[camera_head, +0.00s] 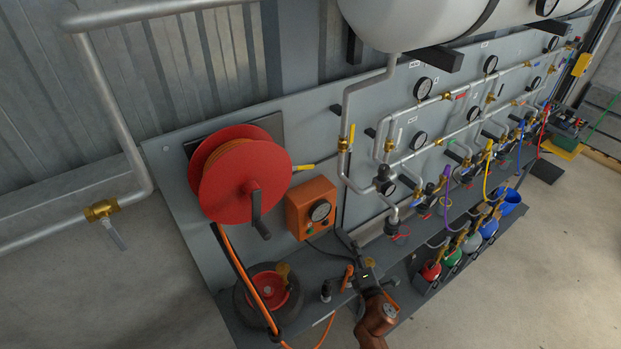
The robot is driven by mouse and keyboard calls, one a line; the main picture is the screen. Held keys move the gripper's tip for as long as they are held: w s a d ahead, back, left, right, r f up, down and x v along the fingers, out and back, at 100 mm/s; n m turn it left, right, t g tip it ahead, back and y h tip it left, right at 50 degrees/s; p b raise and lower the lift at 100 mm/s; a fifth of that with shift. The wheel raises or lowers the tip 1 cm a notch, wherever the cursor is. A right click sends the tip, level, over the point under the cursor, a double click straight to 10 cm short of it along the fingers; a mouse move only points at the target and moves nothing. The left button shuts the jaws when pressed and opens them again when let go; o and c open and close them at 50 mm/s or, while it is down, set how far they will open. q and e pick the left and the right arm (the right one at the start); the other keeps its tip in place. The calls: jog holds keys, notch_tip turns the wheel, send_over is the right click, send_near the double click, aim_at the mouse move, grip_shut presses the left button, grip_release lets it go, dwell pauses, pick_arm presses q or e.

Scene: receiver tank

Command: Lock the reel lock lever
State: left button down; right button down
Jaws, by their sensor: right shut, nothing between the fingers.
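The red hose reel (222,180) is mounted on the grey panel at left. A small lever with a yellow grip (303,167) sticks out from its right side, roughly level; it appears to be the reel lock lever. A dark crank handle (257,215) hangs from the reel's front. My right gripper (345,238) comes up from the bottom, shut and empty. It is below and to the right of the lever, clearly apart from it, near the lower right of the orange box. My left gripper is not in view.
An orange box with a gauge (313,208) sits between the reel and my right gripper. An orange hose (246,275) runs down past a wheel (268,294) on the lower shelf. Pipes, valves and gauges (422,88) fill the panel at right.

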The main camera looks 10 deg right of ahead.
aim_at(305, 167)
jog(key=w+a+r+n+t+y, duration=0.1)
jog(key=a+r+n+y, duration=0.2)
jog(key=a+r+n, duration=0.3)
jog(key=w+a+r+n+t+y+p, duration=0.1)
jog(key=a+r+n+y, duration=0.2)
jog(key=r, duration=0.9)
jog(key=a+n, duration=0.2)
jog(key=n, duration=0.2)
jog(key=shift+a+n+t+y, duration=0.3)
jog(key=shift+a, duration=0.1)
jog(key=shift+w, duration=0.2)
jog(key=w+a+r+p, duration=0.1)
jog(key=w+r+p, duration=0.4)
jog(key=w, duration=0.4)
jog(key=shift+w+a+r, duration=0.35)
jog(key=shift+r, duration=0.1)
